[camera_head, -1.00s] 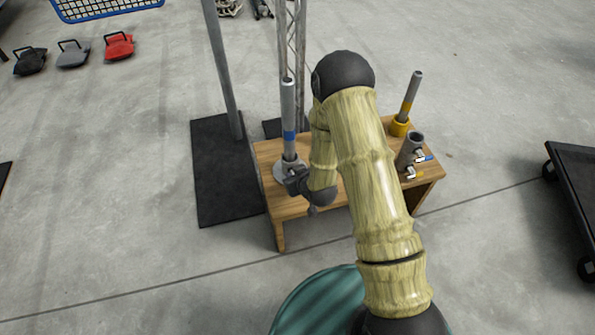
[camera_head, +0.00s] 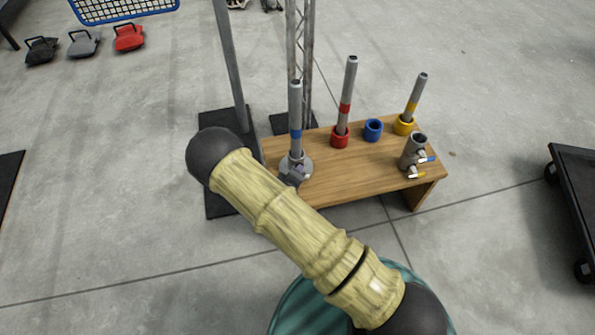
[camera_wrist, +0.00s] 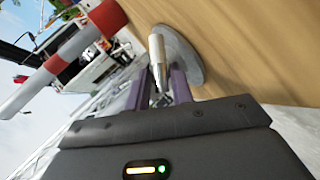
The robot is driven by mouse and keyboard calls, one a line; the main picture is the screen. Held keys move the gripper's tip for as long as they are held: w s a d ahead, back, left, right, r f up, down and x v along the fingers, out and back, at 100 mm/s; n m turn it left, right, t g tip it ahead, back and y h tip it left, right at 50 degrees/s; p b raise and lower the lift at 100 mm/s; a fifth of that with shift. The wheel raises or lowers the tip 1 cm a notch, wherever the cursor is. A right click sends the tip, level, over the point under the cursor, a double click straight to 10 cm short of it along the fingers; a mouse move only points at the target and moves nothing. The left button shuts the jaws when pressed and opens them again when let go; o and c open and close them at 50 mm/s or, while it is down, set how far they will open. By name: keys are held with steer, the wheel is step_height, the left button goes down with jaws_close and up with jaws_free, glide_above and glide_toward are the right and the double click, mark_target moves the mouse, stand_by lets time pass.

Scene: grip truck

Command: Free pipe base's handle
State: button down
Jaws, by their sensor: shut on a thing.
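The pipe base is a round grey metal flange (camera_head: 306,161) at the left end of the wooden bench (camera_head: 345,180). A grey pipe with a blue band (camera_head: 295,112) stands upright in it. In the wrist view the base's grey disc (camera_wrist: 186,52) lies against the wood, with a short metal handle (camera_wrist: 157,52) in front of it. My gripper (camera_wrist: 161,82) has its purple fingers on both sides of the handle and is shut on it.
On the bench stand a red-banded pipe (camera_head: 347,95) in a red cup (camera_head: 340,137), a blue ring (camera_head: 373,130), a yellow-banded pipe (camera_head: 415,97) and a grey clamp holder (camera_head: 413,152). Posts rise behind the bench. A dark cart (camera_head: 582,190) stands right.

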steer(key=shift+s+f+n+t+h, duration=0.1)
steer(key=shift+f+n+t+h, duration=0.25)
steer(key=shift+n+h, duration=0.3)
steer(key=shift+h, duration=0.25)
steer(key=c, duration=1.2)
jaws_free()
steer(key=shift+c, duration=0.2)
steer(key=shift+r, duration=0.1)
steer(key=shift+a+r, duration=0.1)
steer(key=shift+s+a+r, duration=0.1)
steer(key=shift+s, duration=0.1)
steer(key=p+v, duration=0.5)
steer(key=v, duration=1.1)
steer(key=shift+s, duration=0.5)
